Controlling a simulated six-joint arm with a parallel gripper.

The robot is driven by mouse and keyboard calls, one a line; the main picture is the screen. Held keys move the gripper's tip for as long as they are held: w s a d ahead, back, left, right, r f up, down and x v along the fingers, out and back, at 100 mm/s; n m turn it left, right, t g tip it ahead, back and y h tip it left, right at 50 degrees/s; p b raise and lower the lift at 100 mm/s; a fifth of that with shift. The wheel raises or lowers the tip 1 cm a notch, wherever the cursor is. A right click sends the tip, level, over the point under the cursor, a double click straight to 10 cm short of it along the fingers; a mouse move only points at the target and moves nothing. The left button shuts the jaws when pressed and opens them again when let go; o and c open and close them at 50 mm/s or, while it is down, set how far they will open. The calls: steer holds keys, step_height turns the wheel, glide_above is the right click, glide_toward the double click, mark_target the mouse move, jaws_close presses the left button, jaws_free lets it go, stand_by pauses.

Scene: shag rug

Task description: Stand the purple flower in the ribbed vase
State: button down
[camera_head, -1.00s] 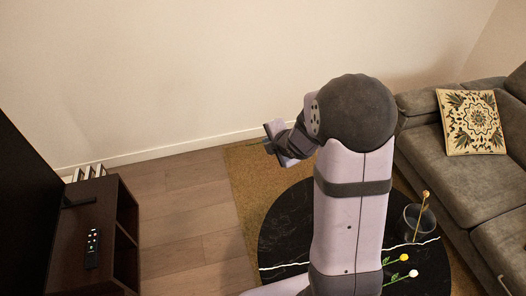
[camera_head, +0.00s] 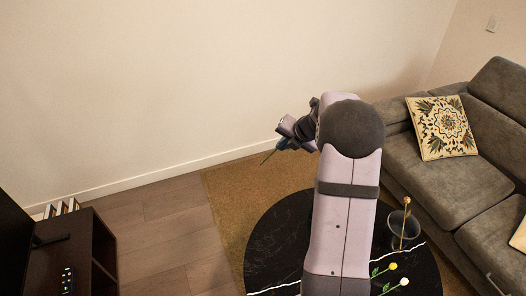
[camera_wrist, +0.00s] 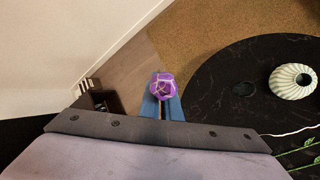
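The purple flower (camera_wrist: 166,86) shows in the wrist view between the blue fingers of my gripper (camera_wrist: 163,98), its bloom facing the camera. In the head view my gripper (camera_head: 286,141) is beyond the table's far side, with a thin green stem (camera_head: 268,157) slanting down to the left from it. The gripper appears shut on the flower. The ribbed vase (camera_wrist: 293,81), pale and round with a dark mouth, stands upright on the black table at the right of the wrist view, apart from the gripper. In the head view my arm hides it.
The round black table (camera_head: 272,240) also bears a yellow flower (camera_head: 391,267), a white flower (camera_head: 403,281) and a dark pot (camera_head: 405,229) with a gold-topped stick. A grey sofa (camera_head: 440,180) stands right; a dark cabinet (camera_head: 88,262) stands left. A small dark disc (camera_wrist: 243,88) lies near the vase.

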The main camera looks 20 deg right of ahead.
steer(key=s+d+f+n+b, duration=0.1)
steer(key=s+d+f+n, duration=0.2)
steer(key=s+d, duration=0.5)
steer(key=s+d+f+n+b, duration=0.1)
steer(key=s+d+f+n, duration=0.2)
steer(key=s+d+f, duration=0.2)
steer(key=s+d+f+n+h+b, duration=0.1)
steer(key=s+d+f+n, duration=0.2)
steer(key=s+d, duration=0.8)
steer(key=d, duration=0.5)
steer(key=shift+s+d+f+t+b, duration=0.25)
steer(key=shift+d+f+t+b, duration=0.05)
steer(key=shift+f+b, duration=0.1)
steer(key=shift+b, duration=0.3)
steer(key=w+f+b, duration=0.4)
steer(key=f+b, duration=0.2)
steer(key=f, duration=0.3)
steer(key=shift+b, duration=0.4)
steer(key=shift+w, duration=0.1)
